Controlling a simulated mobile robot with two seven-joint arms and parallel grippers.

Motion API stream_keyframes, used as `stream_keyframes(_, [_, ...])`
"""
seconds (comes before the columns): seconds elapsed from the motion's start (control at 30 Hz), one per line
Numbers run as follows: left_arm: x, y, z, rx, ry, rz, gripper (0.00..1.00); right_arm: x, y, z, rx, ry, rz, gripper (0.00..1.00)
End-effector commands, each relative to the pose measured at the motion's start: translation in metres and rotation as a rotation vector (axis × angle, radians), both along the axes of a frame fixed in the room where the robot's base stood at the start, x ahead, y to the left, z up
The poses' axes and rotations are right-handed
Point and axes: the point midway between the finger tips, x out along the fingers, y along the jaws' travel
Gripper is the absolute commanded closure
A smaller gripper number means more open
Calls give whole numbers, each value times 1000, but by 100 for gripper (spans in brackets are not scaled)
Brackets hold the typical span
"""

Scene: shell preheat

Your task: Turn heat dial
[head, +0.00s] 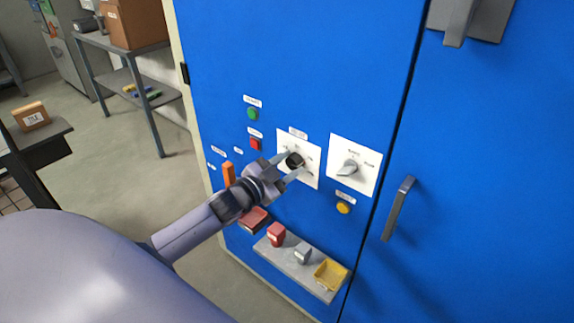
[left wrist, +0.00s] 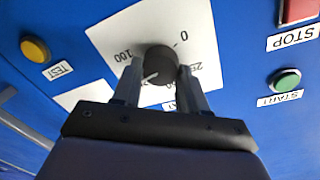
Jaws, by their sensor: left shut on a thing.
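The heat dial is a round black knob (head: 294,160) on a white plate (head: 312,183) on the blue cabinet front. In the left wrist view the knob (left wrist: 160,65) shows a pale pointer mark and sits among printed numbers, with 0 and 100 readable. My left gripper (head: 291,165) is shut on the knob, one finger on each side of it; the fingers also show in the left wrist view (left wrist: 158,88). The fingers hide part of the plate's markings. My right gripper is not in view.
A grey selector knob (head: 348,169) is right of the dial. Green START (head: 253,113), red STOP (head: 256,143) and yellow TEST (head: 343,208) buttons are close by. An orange handle (head: 229,174) is to the left. A shelf (head: 318,284) with small items juts out below.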

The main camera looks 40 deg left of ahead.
Motion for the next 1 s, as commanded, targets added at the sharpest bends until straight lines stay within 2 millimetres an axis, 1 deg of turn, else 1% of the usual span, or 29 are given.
stream_keyframes(0.2, [0, -1, 0, 208, -17, -1, 88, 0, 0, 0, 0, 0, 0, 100])
stream_keyframes(0.5, [0, -2, 0, 459, -38, 0, 88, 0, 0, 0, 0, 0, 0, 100])
stream_keyframes(0.8, [0, -2, 0, 620, -51, 1, 88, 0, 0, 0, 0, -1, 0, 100])
stream_keyframes(1.0, [0, -2, 0, 668, -54, 0, 88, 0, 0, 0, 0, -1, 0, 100])
